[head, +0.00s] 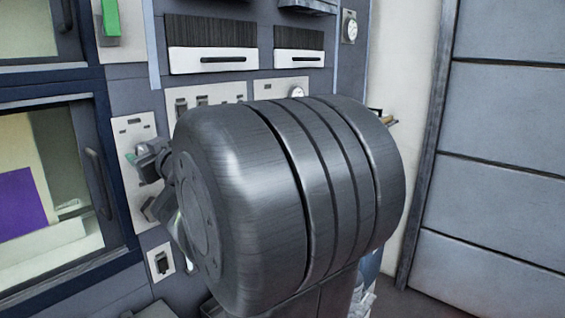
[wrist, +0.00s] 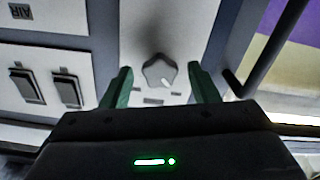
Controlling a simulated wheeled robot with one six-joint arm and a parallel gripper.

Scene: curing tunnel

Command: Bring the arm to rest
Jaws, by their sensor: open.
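My gripper shows in the wrist view (wrist: 160,88), with two green fingers spread apart and nothing between them. A grey rotary knob (wrist: 159,73) on a light panel (wrist: 135,30) appears beyond the gap between the fingertips. I cannot tell how far the fingers are from it. In the head view, a large dark grey cylindrical part of my arm fills the middle and hides much of the panel wall. My gripper is not clearly seen there.
Two rocker switches (wrist: 50,88) sit left of the knob. A windowed door (head: 50,180) with a dark handle (head: 98,183) stands at the left. Vents (head: 212,45) are above. A panelled grey door (head: 500,150) is at the right, with some bare floor (head: 425,290) before it.

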